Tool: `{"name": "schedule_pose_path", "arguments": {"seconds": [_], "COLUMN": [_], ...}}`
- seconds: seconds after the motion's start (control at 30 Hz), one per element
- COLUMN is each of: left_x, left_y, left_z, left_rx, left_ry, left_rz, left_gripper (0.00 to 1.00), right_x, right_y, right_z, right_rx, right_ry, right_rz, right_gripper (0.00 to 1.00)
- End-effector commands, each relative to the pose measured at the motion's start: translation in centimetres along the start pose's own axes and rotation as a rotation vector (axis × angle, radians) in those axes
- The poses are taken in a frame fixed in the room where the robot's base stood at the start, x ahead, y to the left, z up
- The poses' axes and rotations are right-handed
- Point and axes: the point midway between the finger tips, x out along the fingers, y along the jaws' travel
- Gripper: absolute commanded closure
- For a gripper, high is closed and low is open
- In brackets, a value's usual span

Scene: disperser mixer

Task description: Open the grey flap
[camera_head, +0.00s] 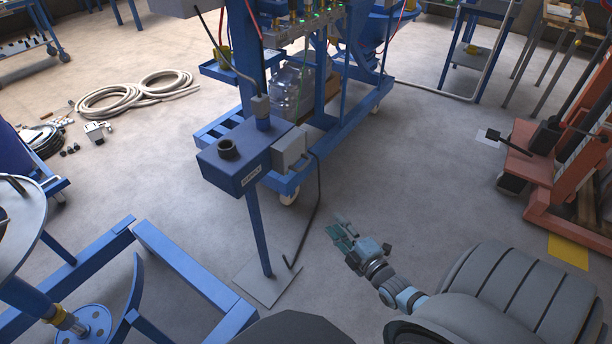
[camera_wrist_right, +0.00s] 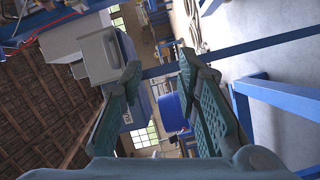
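A grey box (camera_head: 290,149) is fixed to the right side of a blue box (camera_head: 238,160) on a blue post. I cannot make out a separate flap edge on it in the head view; its far sides are hidden. In the right wrist view a grey housing (camera_wrist_right: 92,52) with a lid-like face shows at the upper left, beyond the fingers. My right gripper (camera_head: 343,229) is open and empty, in the air to the lower right of the grey box and apart from it. Its two green-padded fingers (camera_wrist_right: 160,72) stand apart in the wrist view. My left gripper is not in view.
A black bent rod or cable (camera_head: 316,195) hangs down beside the post, between the box and my gripper. The post's grey base plate (camera_head: 262,289) lies on the floor. A blue frame (camera_head: 185,270) stands at the lower left. The floor to the right is clear up to an orange lift (camera_head: 530,165).

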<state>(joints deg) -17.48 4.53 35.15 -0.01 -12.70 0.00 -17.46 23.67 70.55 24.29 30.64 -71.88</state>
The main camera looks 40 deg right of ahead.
Motion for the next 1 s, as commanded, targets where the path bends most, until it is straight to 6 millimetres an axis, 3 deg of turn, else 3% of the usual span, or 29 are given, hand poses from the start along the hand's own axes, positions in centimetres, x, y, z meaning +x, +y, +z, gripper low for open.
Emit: {"name": "schedule_pose_path", "arguments": {"seconds": [0.03,0.1,0.17,0.27,0.6,0.8,1.0], "left_x": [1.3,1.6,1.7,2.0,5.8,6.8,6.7], "left_y": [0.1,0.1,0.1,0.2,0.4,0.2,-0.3], "left_z": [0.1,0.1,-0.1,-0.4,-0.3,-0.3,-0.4], "left_rx": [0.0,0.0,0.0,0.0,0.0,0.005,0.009], "left_ry": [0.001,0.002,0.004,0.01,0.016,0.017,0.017], "left_rz": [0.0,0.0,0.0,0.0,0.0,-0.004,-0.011], "left_gripper": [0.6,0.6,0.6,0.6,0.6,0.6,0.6], "right_x": [0.8,1.4,2.0,3.9,12.9,15.2,15.4], "right_y": [2.4,5.4,6.5,7.1,8.7,9.4,9.6], "right_z": [-0.5,-1.2,-1.6,-1.8,-2.6,-2.8,-2.9], "right_rx": [-0.086,-0.166,-0.194,-0.196,-0.194,-0.193,-0.193], "right_ry": [0.037,0.059,0.065,0.065,0.065,0.065,0.065], "right_rz": [0.103,0.202,0.232,0.236,0.231,0.227,0.225], "right_gripper": [0.7,0.7,0.7,0.7,0.7,0.7,0.7]}}
